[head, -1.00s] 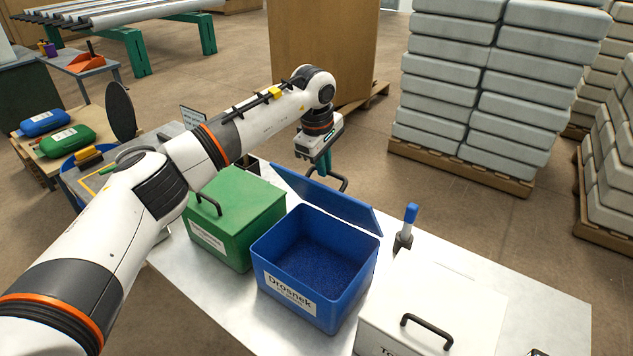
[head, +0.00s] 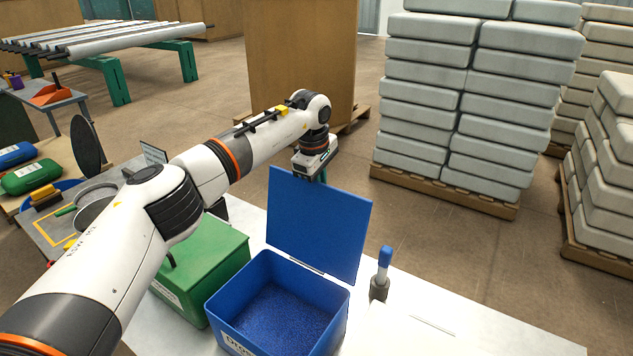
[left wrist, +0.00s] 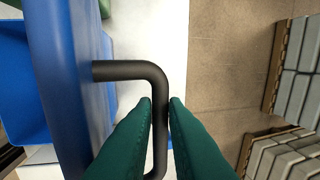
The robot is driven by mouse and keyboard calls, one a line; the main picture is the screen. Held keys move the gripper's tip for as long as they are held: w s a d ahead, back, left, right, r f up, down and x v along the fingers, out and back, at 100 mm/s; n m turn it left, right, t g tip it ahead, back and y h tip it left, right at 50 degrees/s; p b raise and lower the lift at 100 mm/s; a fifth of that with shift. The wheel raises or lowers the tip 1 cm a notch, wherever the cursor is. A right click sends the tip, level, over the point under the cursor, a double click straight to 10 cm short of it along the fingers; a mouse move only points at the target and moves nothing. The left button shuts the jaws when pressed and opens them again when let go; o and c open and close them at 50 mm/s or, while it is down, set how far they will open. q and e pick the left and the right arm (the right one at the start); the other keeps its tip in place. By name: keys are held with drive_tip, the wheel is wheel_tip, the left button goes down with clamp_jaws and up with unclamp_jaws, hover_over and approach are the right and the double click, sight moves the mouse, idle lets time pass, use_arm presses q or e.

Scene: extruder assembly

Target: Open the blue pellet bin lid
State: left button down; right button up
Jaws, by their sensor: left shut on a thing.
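The blue pellet bin (head: 332,310) stands on the table, with blue pellets inside. Its blue lid (head: 318,222) is raised steeply at the bin's back edge, its inner face toward the head camera. My left gripper (left wrist: 162,110) is shut on the black lid handle (left wrist: 128,70) in the left wrist view. There the blue lid (left wrist: 70,75) shows edge-on at the left. In the head view the gripper's fingers are mostly hidden behind the lid. My right gripper is not in view.
A green bin (head: 215,258) stands left of the blue bin. Stacked bags on pallets (head: 465,110) stand on the floor behind the table (head: 450,335).

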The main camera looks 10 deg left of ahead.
use_arm(q)
drive_tip(key=shift+d+f, duration=0.1)
drive_tip(key=shift+f, duration=0.35)
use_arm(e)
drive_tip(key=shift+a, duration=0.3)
use_arm(q)
drive_tip(key=c, duration=1.8)
unclamp_jaws()
drive_tip(key=shift+o, duration=0.2)
drive_tip(key=shift+w+r, duration=0.1)
drive_tip(key=shift+r, duration=0.1)
